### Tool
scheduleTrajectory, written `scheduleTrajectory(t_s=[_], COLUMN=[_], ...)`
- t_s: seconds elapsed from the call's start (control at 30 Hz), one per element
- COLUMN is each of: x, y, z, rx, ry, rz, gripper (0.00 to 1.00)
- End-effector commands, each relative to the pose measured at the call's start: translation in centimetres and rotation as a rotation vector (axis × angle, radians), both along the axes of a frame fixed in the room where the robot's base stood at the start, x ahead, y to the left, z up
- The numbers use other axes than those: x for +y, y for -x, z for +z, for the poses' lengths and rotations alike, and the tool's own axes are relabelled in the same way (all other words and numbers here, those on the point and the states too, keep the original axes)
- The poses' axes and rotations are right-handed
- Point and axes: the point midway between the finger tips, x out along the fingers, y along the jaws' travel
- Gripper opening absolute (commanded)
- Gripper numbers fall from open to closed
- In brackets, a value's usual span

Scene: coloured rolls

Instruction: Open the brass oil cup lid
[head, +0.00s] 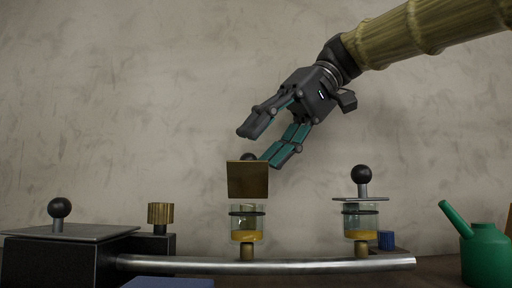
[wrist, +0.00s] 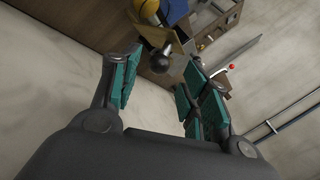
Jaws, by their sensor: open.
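The brass oil cup lid (head: 248,181) is a square brass plate above the left glass cup (head: 247,222), which holds amber oil. The plate is tilted up, its broad face towards the head camera, not lying flat across the rim. Its black ball knob (head: 248,157) shows partly above the plate's top edge, the rest hidden behind it. My gripper (head: 261,146) is open, just above and right of the lid, its lower finger near the knob. In the wrist view the knob (wrist: 160,61) appears between the open fingers (wrist: 160,72); contact cannot be told.
A second cup (head: 361,222) with a flat steel lid (head: 361,198) and black knob stands right on the same steel pipe (head: 265,266). Left are a dark box (head: 45,260) with a knobbed lid and a brass knurled cap (head: 161,213). A green oil can (head: 485,252) stands far right.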

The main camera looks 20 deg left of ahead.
Motion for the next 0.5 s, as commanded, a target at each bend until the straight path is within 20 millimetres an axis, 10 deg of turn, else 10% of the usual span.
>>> scheduleTrajectory(t_s=[0.5], x=[1.6], y=[0.9], z=[-2.0], rx=[0.0], ry=[-0.001], rz=[0.001], gripper=[0.46])
